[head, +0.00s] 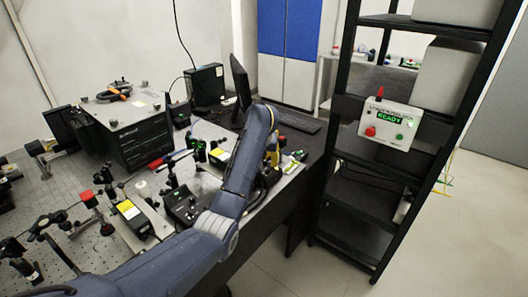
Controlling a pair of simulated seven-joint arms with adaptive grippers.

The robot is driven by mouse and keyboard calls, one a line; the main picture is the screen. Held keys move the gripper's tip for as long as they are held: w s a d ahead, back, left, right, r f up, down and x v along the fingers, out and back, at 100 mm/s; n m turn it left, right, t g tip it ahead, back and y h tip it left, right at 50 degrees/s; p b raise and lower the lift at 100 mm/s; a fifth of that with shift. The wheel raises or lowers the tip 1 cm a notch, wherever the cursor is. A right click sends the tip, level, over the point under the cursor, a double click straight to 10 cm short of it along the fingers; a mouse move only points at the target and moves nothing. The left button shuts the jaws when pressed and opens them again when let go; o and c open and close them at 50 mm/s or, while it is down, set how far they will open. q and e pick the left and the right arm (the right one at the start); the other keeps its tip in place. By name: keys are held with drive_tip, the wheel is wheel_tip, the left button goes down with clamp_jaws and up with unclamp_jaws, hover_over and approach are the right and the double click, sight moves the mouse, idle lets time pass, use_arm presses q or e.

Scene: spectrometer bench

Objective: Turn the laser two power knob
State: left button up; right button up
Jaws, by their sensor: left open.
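My left arm reaches up from the bottom left, and its wrist folds down over the bench's right edge. My left gripper (268,180) is small and dark there, open, with its fingertips partly hidden by my own forearm. A black control box (185,206) with small knobs on top stands left of my forearm. Another small dark unit (291,163) with a green light sits just right of my gripper. I cannot read which one belongs to laser two, and its power knob cannot be picked out. I cannot tell whether my gripper touches anything. My right gripper is out of view.
Boxes with yellow labels (130,210) and optics posts crowd the perforated bench (60,188). A large black instrument (140,143) stands behind. A monitor (240,84) and keyboard (300,121) are at the back. A black rack (345,218) with a READY panel (389,124) stands right.

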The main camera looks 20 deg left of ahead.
use_arm(q)
drive_tip(key=v, duration=1.1)
drive_tip(key=shift+s+r, duration=0.1)
drive_tip(key=shift+r, duration=0.05)
wheel_tip(320, 180, up, 5)
drive_tip(key=a, duration=0.2)
drive_tip(key=x, duration=0.4)
drive_tip(key=s+d+x, duration=0.1)
drive_tip(key=x, duration=0.4)
drive_tip(key=s+d+f+x, duration=0.1)
drive_tip(key=x, duration=0.4)
drive_tip(key=shift+d, duration=0.2)
drive_tip(key=shift+x, duration=1.2)
